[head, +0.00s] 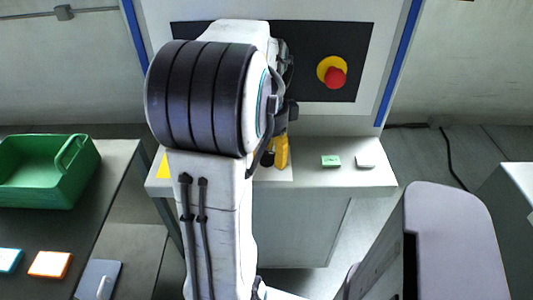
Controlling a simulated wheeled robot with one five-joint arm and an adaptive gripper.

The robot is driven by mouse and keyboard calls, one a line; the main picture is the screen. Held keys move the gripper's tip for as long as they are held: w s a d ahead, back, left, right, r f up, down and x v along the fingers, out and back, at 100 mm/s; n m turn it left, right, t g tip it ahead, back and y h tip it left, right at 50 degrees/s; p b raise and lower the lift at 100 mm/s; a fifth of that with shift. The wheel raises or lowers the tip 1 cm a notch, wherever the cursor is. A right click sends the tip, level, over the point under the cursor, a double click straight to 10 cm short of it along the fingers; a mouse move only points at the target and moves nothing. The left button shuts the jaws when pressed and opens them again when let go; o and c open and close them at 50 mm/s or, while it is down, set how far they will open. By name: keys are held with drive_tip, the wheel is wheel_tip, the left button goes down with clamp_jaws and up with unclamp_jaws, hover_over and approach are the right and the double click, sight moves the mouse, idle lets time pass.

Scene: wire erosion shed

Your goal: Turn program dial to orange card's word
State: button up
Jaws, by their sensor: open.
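An orange-edged card (50,264) lies on the dark bench at the lower left. No word on it can be read from here. The machine's dark panel (308,60) is ahead, and my raised arm covers its left and middle part. I cannot see the program dial; it may be behind my arm. My gripper (272,150) shows only in part past the right side of my arm, above the machine's ledge. It is open, and its fingertips are mostly hidden. A yellow part (281,152) shows beside it; I cannot tell what it belongs to.
A red stop button on a yellow disc (335,77) sits on the panel's right. A green block (331,161) and a white block (366,160) are on the pale ledge (330,180). A green crate (40,187), a blue-edged card (8,260) and a grey plate (97,281) are at left.

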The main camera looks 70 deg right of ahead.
drive_tip(key=shift+c, duration=0.4)
clamp_jaws()
drive_tip(key=shift+n, duration=0.3)
drive_tip(key=n, duration=0.4)
drive_tip(key=shift+s+p, duration=0.15)
drive_tip(key=shift+p, duration=0.2)
drive_tip(key=n, duration=0.6)
drive_tip(key=shift+s+d+p, duration=0.1)
drive_tip(key=shift+p, duration=0.2)
drive_tip(key=n, duration=0.4)
drive_tip(key=shift+d, duration=0.1)
drive_tip(key=n, duration=0.5)
drive_tip(key=shift+d+p, duration=0.1)
drive_tip(key=shift+p, duration=0.3)
drive_tip(key=shift+f+n, duration=0.1)
drive_tip(key=shift+n, duration=0.2)
